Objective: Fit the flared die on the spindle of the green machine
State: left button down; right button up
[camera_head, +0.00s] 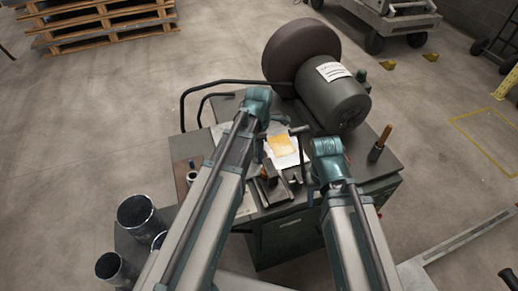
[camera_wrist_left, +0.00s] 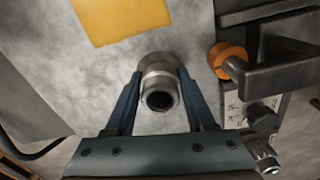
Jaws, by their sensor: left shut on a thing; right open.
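In the left wrist view, my left gripper (camera_wrist_left: 158,100) is shut on a grey metal, ring-ended hollow piece (camera_wrist_left: 160,72), which looks like the flared die. Its round dark bore faces the camera and a finger lies on each side. In the head view the die is too small and hidden to make out. The green machine (camera_head: 285,230) stands in the middle, with a large grey drum (camera_head: 335,92) at its back. I cannot clearly pick out its spindle. My right gripper (camera_head: 309,188) is open over the machine's right part.
A yellow sheet (camera_head: 282,145) lies on the pale machine top. An orange collar (camera_wrist_left: 222,58) and dark bars (camera_wrist_left: 285,72) are close right of the held die. Metal pipes (camera_head: 138,214) stand at left. A wooden-handled tool (camera_head: 381,141) stands on the right edge.

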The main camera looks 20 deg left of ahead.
pick_arm(q)
jog(key=shift+c, duration=0.8)
grip_release()
jog(key=shift+r, duration=0.1)
notch_tip(320, 180, up, 14)
jog(key=p, duration=1.4)
jog(key=shift+f, duration=0.2)
